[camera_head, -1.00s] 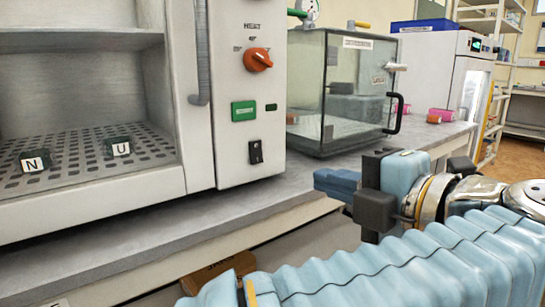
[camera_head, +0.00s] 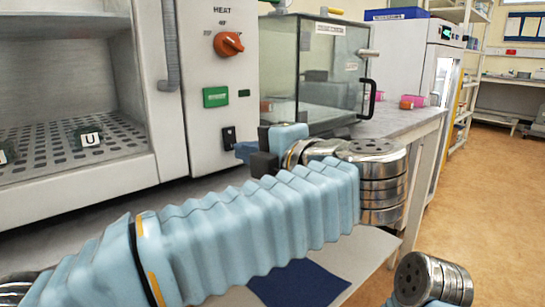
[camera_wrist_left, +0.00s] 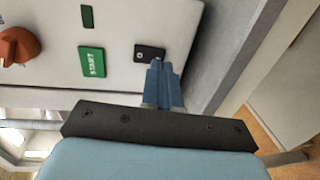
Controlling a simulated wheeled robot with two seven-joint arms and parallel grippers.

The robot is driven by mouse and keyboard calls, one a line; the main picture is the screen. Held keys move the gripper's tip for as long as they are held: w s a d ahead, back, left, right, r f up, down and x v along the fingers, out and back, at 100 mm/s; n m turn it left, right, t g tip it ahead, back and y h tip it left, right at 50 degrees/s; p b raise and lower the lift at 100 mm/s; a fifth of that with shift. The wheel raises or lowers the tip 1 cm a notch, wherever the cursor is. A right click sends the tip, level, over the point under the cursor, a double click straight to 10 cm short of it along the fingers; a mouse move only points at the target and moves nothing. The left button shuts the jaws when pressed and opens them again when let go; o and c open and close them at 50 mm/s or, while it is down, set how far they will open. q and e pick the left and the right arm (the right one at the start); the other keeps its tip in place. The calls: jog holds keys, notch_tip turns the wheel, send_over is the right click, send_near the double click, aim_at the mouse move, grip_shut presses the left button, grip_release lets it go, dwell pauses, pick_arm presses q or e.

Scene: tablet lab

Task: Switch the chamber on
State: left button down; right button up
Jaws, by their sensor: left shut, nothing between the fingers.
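The chamber (camera_head: 195,150) stands at the left in the head view, its interior visible. Its front panel carries an orange HEAT knob (camera_head: 228,43), a green START button (camera_head: 216,97), a small dark indicator (camera_head: 244,93) and a black rocker switch (camera_head: 228,136) at the bottom. My left gripper (camera_head: 240,150) is shut and empty, its blue fingertips at the switch. In the left wrist view the fingertips (camera_wrist_left: 158,66) overlap the lower right edge of the switch (camera_wrist_left: 147,53); I cannot tell whether they touch it. My right gripper is out of view.
A labelled tile U (camera_head: 90,138) sits on the chamber's perforated floor. A glass cabinet (camera_head: 330,80) stands right of the chamber on the grey bench, with a white appliance (camera_head: 405,55) beyond. Open floor (camera_head: 480,180) lies at the right.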

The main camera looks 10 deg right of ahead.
aim_at(230, 139)
pick_arm(q)
jog(key=shift+x, duration=1.05)
